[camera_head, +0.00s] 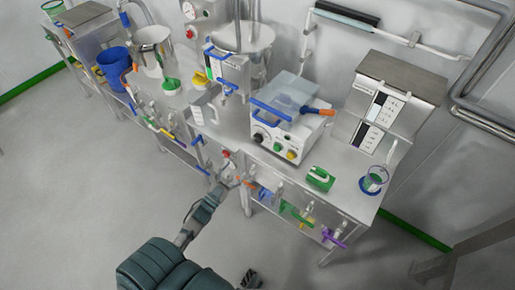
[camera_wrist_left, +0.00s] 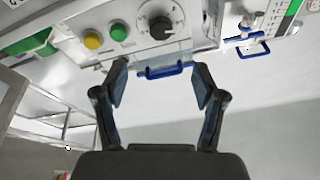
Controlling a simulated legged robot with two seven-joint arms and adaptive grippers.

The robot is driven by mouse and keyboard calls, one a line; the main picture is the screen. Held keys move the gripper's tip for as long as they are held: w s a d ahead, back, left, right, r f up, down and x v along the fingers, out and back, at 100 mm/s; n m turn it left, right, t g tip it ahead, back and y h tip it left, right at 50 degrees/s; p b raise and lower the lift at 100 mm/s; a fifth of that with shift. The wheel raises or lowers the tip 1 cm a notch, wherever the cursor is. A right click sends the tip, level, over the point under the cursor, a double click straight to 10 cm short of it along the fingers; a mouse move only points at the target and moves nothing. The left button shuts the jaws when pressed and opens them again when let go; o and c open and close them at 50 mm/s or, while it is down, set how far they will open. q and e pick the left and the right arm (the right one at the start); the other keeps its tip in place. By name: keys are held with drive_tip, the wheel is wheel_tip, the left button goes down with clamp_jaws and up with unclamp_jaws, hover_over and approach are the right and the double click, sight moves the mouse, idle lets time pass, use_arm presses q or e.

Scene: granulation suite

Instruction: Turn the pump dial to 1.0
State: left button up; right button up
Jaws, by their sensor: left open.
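The pump is a white box (camera_head: 297,143) with a clear cover on the steel bench. Its black dial (camera_head: 260,137) is at the left of its front, beside a green and a yellow button. In the left wrist view the dial (camera_wrist_left: 160,27) shows large near the top, inside a ring of marks too small to read. My left gripper (camera_head: 228,180) is below and left of the pump, in front of the bench. In the wrist view its fingers (camera_wrist_left: 160,85) are apart and empty, not touching the dial. A dark part (camera_head: 250,280) at the bottom edge may be my right gripper.
A blue handle (camera_wrist_left: 165,71) shows beyond the fingers. Several coloured valve handles hang below the bench front. A green-and-white object (camera_head: 320,178) and a blue-rimmed cup (camera_head: 374,180) stand right of the pump. A jug (camera_head: 201,110) stands to its left. The floor in front is clear.

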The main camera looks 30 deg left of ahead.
use_arm(q)
wheel_tip(320, 180, down, 2)
drive_tip(key=s+n+t+b, duration=0.1)
drive_tip(key=s+n+b, duration=0.1)
drive_tip(key=n, duration=0.1)
approach(257, 140)
drive_tip(key=x, duration=0.9)
drive_tip(key=shift+w+r, duration=0.1)
drive_tip(key=shift+w, duration=0.3)
use_arm(e)
wheel_tip(257, 140, up, 6)
drive_tip(key=w, duration=0.2)
drive_tip(key=shift+a, duration=0.2)
drive_tip(key=shift+w, duration=0.1)
use_arm(q)
drive_tip(key=c, duration=1.1)
drive_tip(key=shift+a+m+h, duration=0.1)
drive_tip(key=shift+m+h, duration=0.2)
drive_tip(key=shift+m, duration=0.1)
drive_tip(key=shift+c, duration=0.2)
use_arm(e)
drive_tip(key=shift+d+f, duration=0.1)
drive_tip(key=shift+f, duration=0.4)
